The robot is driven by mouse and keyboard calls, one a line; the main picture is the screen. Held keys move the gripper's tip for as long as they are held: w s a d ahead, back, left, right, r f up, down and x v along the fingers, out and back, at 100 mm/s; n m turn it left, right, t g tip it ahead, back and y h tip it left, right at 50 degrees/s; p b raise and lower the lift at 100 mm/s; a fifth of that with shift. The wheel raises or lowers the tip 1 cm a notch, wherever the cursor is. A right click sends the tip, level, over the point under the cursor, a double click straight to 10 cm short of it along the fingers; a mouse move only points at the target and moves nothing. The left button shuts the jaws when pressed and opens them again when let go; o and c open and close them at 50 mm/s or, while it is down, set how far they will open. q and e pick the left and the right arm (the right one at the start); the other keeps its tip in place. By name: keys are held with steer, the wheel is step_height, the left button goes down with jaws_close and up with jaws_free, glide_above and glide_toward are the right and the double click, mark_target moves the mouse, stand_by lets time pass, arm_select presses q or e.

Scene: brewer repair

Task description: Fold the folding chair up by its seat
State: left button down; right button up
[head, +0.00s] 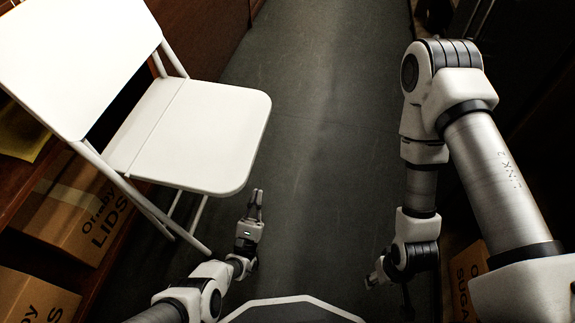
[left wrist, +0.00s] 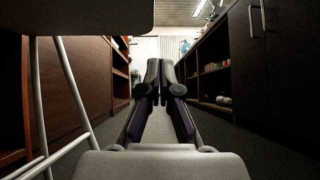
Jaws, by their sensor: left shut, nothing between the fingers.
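The white folding chair stands unfolded at the left, with its backrest (head: 75,60) at upper left and its flat seat (head: 200,130) spread out. Its thin white legs (head: 190,238) reach the floor. In the left wrist view the seat (left wrist: 90,17) cuts across the upper left, with a leg (left wrist: 68,90) below it. My left gripper (head: 257,192) is shut and empty, just off the seat's near right corner and apart from it. It also shows in the left wrist view (left wrist: 159,66), lower than the seat. My right gripper (head: 378,276) is small and partly hidden at its wrist.
Shelving with cardboard boxes (head: 85,215) runs along the left, close to the chair legs. Another box (head: 465,275) sits at lower right behind my right arm. The dark floor (head: 320,110) is clear down the aisle. Dark cabinets (left wrist: 268,60) line the right side.

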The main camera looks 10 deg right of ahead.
arm_select(q)
steer(key=w+d+r+t+y+p, duration=0.1)
steer(key=w+r+p, duration=0.5)
steer(key=r, duration=0.6)
steer(key=shift+w+d+n, duration=0.15)
steer(key=shift+d+n, duration=0.25)
steer(key=shift+d, duration=0.1)
steer(key=shift+f, duration=0.1)
